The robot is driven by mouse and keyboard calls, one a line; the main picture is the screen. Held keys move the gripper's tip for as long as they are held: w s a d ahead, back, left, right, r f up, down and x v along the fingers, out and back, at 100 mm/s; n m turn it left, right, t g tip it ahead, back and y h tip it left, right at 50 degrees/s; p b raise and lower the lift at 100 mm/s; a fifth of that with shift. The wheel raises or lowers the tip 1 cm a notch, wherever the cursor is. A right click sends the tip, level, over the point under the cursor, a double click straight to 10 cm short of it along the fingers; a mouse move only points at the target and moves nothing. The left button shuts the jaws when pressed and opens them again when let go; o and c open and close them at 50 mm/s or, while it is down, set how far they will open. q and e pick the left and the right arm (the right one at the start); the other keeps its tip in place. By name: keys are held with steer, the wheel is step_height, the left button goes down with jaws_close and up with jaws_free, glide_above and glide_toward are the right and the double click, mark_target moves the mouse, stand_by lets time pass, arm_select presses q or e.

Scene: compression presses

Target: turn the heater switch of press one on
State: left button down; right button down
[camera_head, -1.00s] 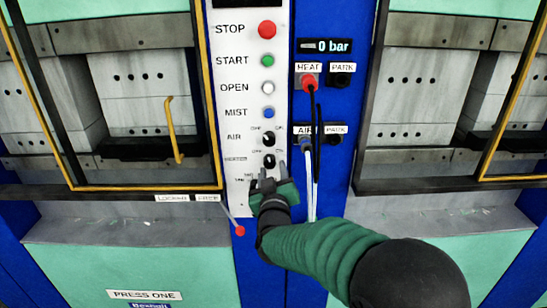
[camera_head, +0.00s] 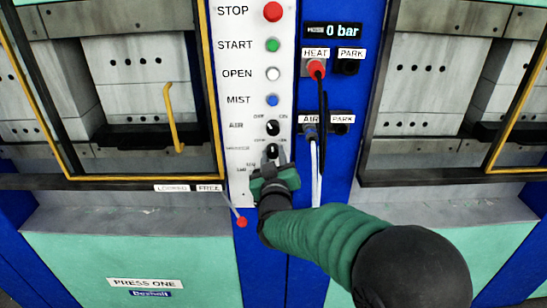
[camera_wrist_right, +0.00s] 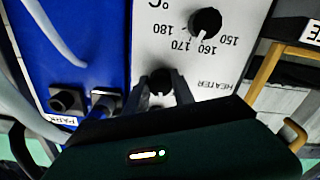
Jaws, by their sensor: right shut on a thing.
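The heater switch (camera_head: 272,149) is a small black rotary knob low on the white control panel (camera_head: 235,100) of press one. It also shows in the right wrist view (camera_wrist_right: 161,80), beside the HEATER label. My right gripper (camera_head: 273,156) reaches it from below, with its two fingers shut on the knob's sides. In the right wrist view the gripper's fingers (camera_wrist_right: 161,92) stand on both sides of the knob. The gripper partly hides the switch, and I cannot tell which way it points. My left gripper is not in view.
The similar air switch (camera_head: 272,128) sits just above. A black temperature dial (camera_wrist_right: 205,22) is near the gripper. Hoses (camera_head: 317,160) hang to the right. A red-tipped lever (camera_head: 241,221) sticks out at lower left. A yellow handle (camera_head: 172,120) is on the press.

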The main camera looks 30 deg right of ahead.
steer(key=shift+f, duration=0.1)
steer(key=m+b, duration=0.1)
steer(key=m, duration=0.1)
steer(key=m+b, duration=0.2)
steer(key=shift+a+f, duration=0.1)
steer(key=shift+f, duration=0.1)
steer(key=shift+m+b, duration=0.75)
steer(key=shift+m, duration=0.75)
steer(key=c, duration=1.3)
jaws_free()
steer(key=shift+o, duration=1.2)
steer(key=shift+s+a+r, duration=0.1)
steer(key=shift+r, duration=0.15)
